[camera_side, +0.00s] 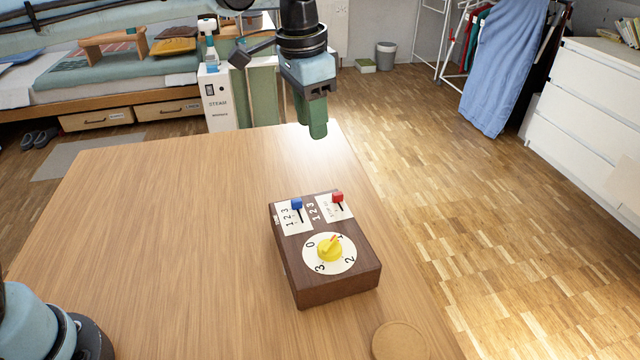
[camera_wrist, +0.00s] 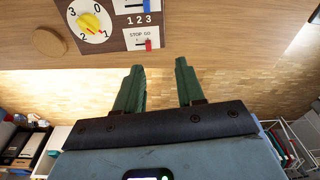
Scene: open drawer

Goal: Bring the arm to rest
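My gripper (camera_side: 312,118) is raised above the far right part of the wooden table, beyond the control box and apart from it. In the wrist view its two green fingers (camera_wrist: 160,88) stand apart with nothing between them. The brown control box (camera_side: 335,281) lies on the table with a yellow dial, a blue slider and a red slider on top. The dial's (camera_side: 329,249) pointer aims near the 1. The box also shows at the top left of the wrist view (camera_wrist: 112,38).
The wooden table (camera_side: 170,220) is mostly bare. A round cork coaster (camera_side: 399,341) lies near its front right edge. Open parquet floor is to the right, with a white dresser (camera_side: 590,110) and a drying rack with blue cloth (camera_side: 503,65) beyond.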

